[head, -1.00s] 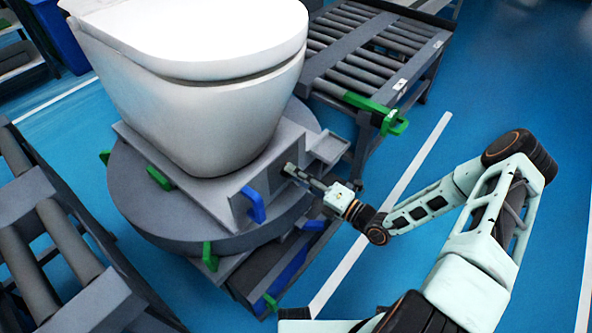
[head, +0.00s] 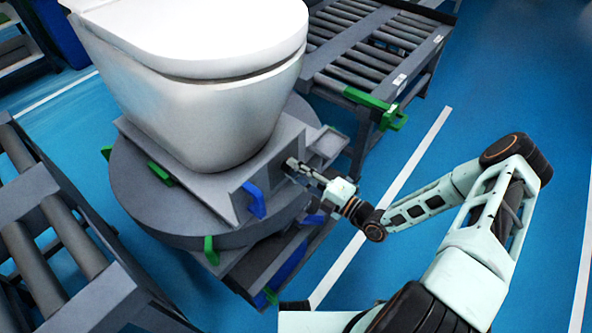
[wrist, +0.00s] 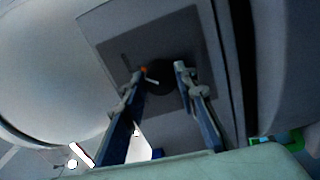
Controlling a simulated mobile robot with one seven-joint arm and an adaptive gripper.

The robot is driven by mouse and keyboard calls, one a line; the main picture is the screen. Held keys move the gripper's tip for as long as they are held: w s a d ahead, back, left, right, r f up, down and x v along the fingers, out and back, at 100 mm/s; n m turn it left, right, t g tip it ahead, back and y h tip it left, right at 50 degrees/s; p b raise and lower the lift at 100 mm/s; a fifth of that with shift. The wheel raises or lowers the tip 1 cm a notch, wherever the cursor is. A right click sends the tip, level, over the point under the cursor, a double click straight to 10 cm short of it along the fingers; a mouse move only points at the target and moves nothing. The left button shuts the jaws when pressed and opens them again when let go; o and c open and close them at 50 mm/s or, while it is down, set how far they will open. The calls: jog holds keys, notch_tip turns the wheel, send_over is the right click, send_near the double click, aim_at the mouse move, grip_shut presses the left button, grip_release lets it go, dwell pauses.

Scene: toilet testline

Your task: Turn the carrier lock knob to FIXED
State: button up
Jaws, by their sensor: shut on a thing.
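The carrier lock knob (wrist: 160,76) is a dark round knob on a dark grey plate in the wrist view. A small orange mark (wrist: 144,70) and a short pale line show at its left side. No lettering can be read. My gripper (wrist: 159,71) has one finger on each side of the knob and is shut on it. In the head view my gripper (head: 291,164) reaches the side of the grey carrier (head: 228,207), to the right of a blue handle (head: 254,200). The knob is hidden there.
A white toilet (head: 205,100) stands on the carrier, above a round grey turntable (head: 150,215) with green tabs. A roller conveyor (head: 375,55) with a green bracket is behind right. Another roller conveyor (head: 60,235) is at left. Blue floor is open at right.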

jog(key=o, duration=1.2)
jog(key=shift+c, duration=0.2)
jog(key=v, duration=1.2)
